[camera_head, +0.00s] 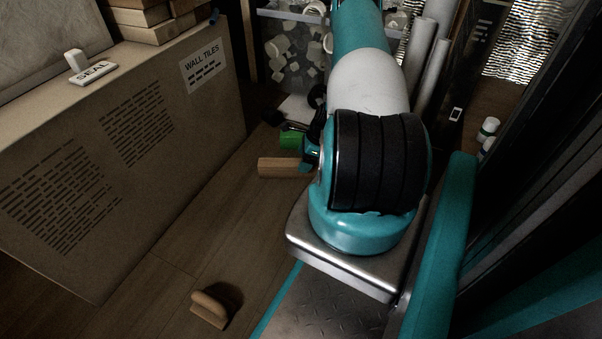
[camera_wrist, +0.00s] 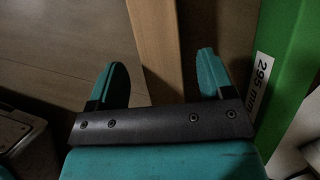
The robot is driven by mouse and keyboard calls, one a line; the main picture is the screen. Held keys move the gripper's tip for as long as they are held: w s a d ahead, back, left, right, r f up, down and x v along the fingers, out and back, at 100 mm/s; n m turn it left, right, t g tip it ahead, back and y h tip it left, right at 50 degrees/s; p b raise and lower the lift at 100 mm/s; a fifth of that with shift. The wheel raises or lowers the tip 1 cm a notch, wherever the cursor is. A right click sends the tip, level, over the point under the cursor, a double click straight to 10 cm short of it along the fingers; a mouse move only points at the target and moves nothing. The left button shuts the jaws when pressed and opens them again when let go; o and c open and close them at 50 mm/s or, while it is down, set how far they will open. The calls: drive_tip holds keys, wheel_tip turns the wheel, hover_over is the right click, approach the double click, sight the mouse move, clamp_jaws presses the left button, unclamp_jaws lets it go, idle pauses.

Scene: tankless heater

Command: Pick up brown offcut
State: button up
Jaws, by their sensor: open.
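The brown offcut (camera_head: 278,167) is a plain wooden length on the floor left of my arm in the head view. In the wrist view the brown offcut (camera_wrist: 154,35) runs from the top edge down between my fingers to the palm, where its near end is hidden. My gripper (camera_wrist: 161,66) is open, with one finger on each side of the offcut and a narrow gap showing on both sides. In the head view my gripper (camera_head: 311,155) is mostly hidden behind my arm, at the right end of the offcut.
A green piece (camera_head: 291,140) lies just behind the offcut; its "295 mm" label shows in the wrist view (camera_wrist: 285,65). A large wall tiles carton (camera_head: 120,140) stands at left. A wooden handled block (camera_head: 214,306) lies on the floor in front. Floor between them is clear.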

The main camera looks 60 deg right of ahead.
drive_tip(key=b+x, duration=0.2)
drive_tip(key=x, duration=0.1)
drive_tip(key=shift+d+f, duration=0.1)
drive_tip(key=shift+f, duration=0.05)
drive_tip(key=c, duration=1.3)
drive_tip(key=shift+r+p, duration=0.25)
drive_tip(key=shift+p, duration=0.05)
wheel_tip(320, 180, up, 20)
drive_tip(key=p, duration=1.2)
drive_tip(key=shift+f, duration=0.1)
